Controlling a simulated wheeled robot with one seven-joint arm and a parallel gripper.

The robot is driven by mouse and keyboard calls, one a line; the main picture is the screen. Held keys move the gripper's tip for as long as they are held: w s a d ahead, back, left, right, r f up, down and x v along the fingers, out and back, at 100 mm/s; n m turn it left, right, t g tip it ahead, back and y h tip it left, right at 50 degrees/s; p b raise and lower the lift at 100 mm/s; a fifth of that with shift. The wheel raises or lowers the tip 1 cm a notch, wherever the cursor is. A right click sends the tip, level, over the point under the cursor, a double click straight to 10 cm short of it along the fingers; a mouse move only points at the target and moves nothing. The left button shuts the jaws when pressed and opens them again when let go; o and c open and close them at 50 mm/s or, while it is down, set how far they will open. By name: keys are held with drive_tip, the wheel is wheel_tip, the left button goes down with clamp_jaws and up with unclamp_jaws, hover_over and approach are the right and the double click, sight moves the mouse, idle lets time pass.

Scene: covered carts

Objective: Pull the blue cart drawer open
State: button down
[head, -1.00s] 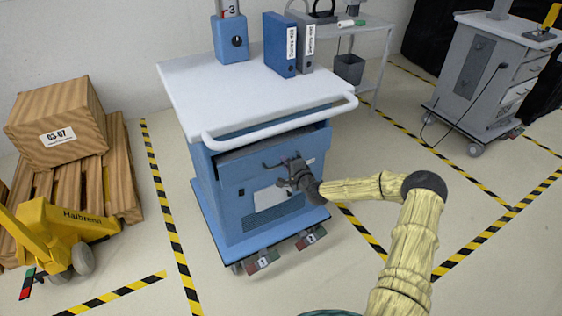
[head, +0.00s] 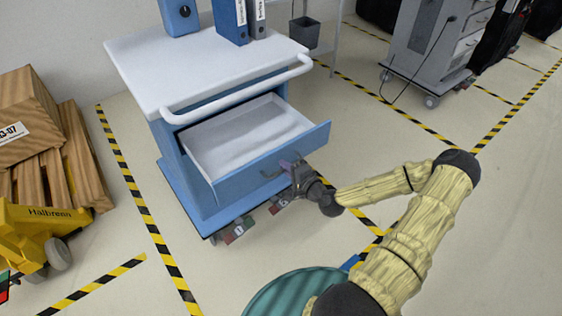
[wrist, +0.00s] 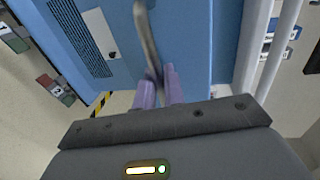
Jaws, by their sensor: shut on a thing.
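The blue cart (head: 192,188) has a white top and a white push rail. Its blue drawer (head: 240,187) is pulled well out toward me in the head view, and its white inside (head: 250,138) looks empty. My gripper (head: 292,167) is at the grey bar handle (head: 268,174) on the drawer front. In the wrist view, the two purple fingers (wrist: 159,82) are closed around the lower part of the handle bar (wrist: 146,32). The blue front fills the area behind it.
Two binders (head: 238,20) and a blue box (head: 180,16) stand on the cart top. A yellow pallet jack (head: 35,232) and wooden crates (head: 22,135) are at left. A grey cart (head: 430,45) stands at back right. The floor right of the blue cart is open.

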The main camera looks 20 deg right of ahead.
drive_tip(key=c, duration=1.7)
unclamp_jaws()
drive_tip(key=shift+a, duration=0.1)
drive_tip(key=p+v, duration=0.2)
drive_tip(key=v, duration=1.5)
drive_tip(key=shift+s+d, duration=0.2)
